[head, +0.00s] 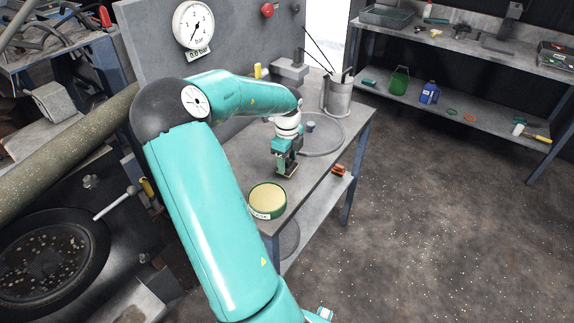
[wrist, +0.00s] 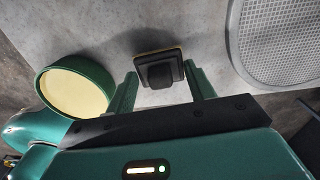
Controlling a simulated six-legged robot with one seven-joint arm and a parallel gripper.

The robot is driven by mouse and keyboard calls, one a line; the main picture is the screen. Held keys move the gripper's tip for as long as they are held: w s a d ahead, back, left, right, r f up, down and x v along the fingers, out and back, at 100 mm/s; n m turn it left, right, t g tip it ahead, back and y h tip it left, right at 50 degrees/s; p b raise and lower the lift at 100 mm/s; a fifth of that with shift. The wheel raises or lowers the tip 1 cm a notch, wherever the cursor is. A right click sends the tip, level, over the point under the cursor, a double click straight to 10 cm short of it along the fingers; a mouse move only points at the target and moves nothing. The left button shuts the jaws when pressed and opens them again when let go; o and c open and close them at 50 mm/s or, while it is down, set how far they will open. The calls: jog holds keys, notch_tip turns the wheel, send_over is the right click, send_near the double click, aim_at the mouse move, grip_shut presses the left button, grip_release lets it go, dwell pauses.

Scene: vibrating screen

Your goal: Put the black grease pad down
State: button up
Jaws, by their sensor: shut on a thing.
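The black grease pad (wrist: 160,70) is between the two fingers of my gripper (wrist: 160,88) in the wrist view. It has a square black plate, a dark block-like grip and a thin yellowish edge. My gripper is shut on it. In the head view my gripper (head: 286,160) hangs over the grey bench, and the pad (head: 288,173) shows below it as a dark plate with a pale edge. I cannot tell whether the pad touches the bench top.
A round green tin (head: 267,201) with pale yellow contents stands at the bench's near end, left of my gripper in the wrist view. A round mesh screen (wrist: 281,40) lies to the right. A metal canister (head: 338,97) stands farther back. Bench top (head: 235,155) around the pad is clear.

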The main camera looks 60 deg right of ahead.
aim_at(287, 160)
jog(key=shift+a+f, duration=0.1)
jog(key=shift+f, duration=1.1)
jog(key=o, duration=1)
jog(key=shift+f, duration=0.15)
notch_tip(287, 160, up, 14)
jog(key=shift+f, duration=0.1)
